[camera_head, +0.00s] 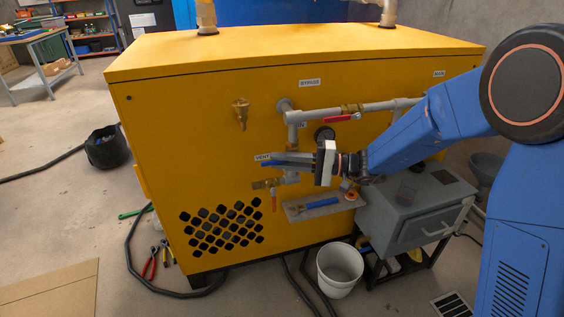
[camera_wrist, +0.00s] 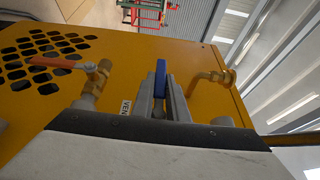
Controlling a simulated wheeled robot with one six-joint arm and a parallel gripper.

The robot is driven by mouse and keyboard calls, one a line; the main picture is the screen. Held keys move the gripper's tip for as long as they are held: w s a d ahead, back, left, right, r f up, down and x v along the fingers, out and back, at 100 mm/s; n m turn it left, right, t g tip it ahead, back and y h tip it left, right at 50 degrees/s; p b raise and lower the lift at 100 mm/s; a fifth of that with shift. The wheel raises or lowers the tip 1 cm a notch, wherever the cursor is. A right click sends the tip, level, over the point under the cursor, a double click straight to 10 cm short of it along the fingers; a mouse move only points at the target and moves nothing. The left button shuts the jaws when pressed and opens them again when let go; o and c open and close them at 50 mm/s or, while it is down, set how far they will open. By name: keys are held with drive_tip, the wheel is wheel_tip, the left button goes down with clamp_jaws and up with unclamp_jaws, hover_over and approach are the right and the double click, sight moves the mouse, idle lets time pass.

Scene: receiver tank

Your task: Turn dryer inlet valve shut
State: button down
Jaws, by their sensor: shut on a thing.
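My gripper (camera_head: 278,160) is in front of the yellow cabinet's pipework, by the VENT label (camera_head: 262,157). In the wrist view, its fingers (camera_wrist: 161,90) are shut on a blue lever (camera_wrist: 161,75), which stands up between them. The blue lever also shows at the fingertips in the head view (camera_head: 268,164). The valve body it belongs to is hidden behind my gripper. I cannot read a label that names the dryer inlet; one label above my gripper is partly hidden.
A red-handled valve (camera_head: 342,118) sits on the upper pipe under the BYPASS label. Another red lever (camera_head: 274,200) hangs below the VENT label. A brass tap (camera_head: 241,112) is at left. A shelf with a blue-handled tool (camera_head: 322,203), grey box (camera_head: 412,212) and white bucket (camera_head: 340,268) are below.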

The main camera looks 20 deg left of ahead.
drive_tip(key=c, duration=1.7)
unclamp_jaws()
drive_tip(key=shift+c, duration=0.2)
drive_tip(key=shift+d, duration=0.1)
drive_tip(key=w+d, duration=0.3)
drive_tip(key=d, duration=1.4)
drive_tip(key=shift+w+f, duration=0.15)
